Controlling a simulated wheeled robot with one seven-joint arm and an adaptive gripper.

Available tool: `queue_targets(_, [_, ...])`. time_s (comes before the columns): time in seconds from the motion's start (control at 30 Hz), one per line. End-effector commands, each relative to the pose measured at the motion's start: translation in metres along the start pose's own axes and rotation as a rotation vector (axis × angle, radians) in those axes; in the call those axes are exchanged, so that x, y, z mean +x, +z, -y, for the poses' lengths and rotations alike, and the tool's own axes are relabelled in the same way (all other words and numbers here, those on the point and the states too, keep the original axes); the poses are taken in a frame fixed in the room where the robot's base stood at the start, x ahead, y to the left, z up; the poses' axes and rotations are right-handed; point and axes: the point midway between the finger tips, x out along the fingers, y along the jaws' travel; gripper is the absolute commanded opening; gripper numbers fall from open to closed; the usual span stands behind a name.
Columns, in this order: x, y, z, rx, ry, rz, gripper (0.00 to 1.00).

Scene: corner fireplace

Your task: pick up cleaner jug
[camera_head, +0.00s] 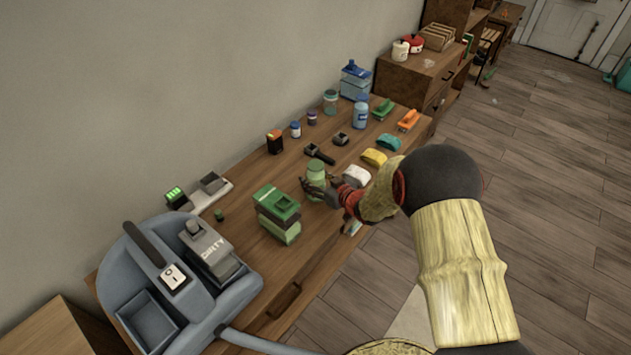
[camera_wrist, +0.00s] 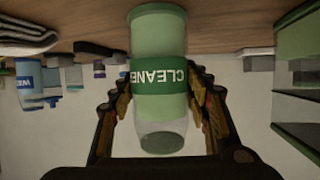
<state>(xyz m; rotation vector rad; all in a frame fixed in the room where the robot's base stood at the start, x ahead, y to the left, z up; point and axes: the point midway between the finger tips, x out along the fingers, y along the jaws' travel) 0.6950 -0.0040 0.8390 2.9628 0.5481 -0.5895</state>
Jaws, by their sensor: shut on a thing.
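The cleaner jug (camera_head: 316,174) is a light green container on the wooden table. In the wrist view the jug (camera_wrist: 160,110) shows upside down, with a dark green band lettered "CLEANER" and a clear, greyish end. My gripper (camera_head: 328,190) reaches it from the right in the head view. In the wrist view the fingers of my gripper (camera_wrist: 161,98) lie on both sides of the jug, around the band, and are shut on it. The jug looks upright, with its base at or very near the tabletop; I cannot tell whether it touches.
Stacked green boxes (camera_head: 279,214) stand close to the left of the jug. A white rounded thing (camera_head: 356,175) and a yellow one (camera_head: 374,157) lie to its right. A blue-grey caddy (camera_head: 150,300) is at the near left. A blue bottle (camera_head: 361,112) stands farther back.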

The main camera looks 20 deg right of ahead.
Motion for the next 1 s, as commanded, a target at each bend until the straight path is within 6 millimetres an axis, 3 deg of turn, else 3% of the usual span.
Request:
queue_targets(0.27, [0.000, 0.000, 0.000, 0.000, 0.000, 0.000, 0.07])
queue_targets(0.57, [-0.001, -0.004, 0.000, -0.001, 0.000, -0.002, 0.07])
queue_targets(0.77, [-0.007, -0.019, 0.000, -0.001, 0.000, -0.003, 0.07])
queue_targets(0.87, [-0.013, -0.036, -0.001, -0.002, 0.000, -0.004, 0.07])
queue_targets(1.0, [-0.046, -0.052, 0.002, -0.001, 0.002, -0.004, 0.07])
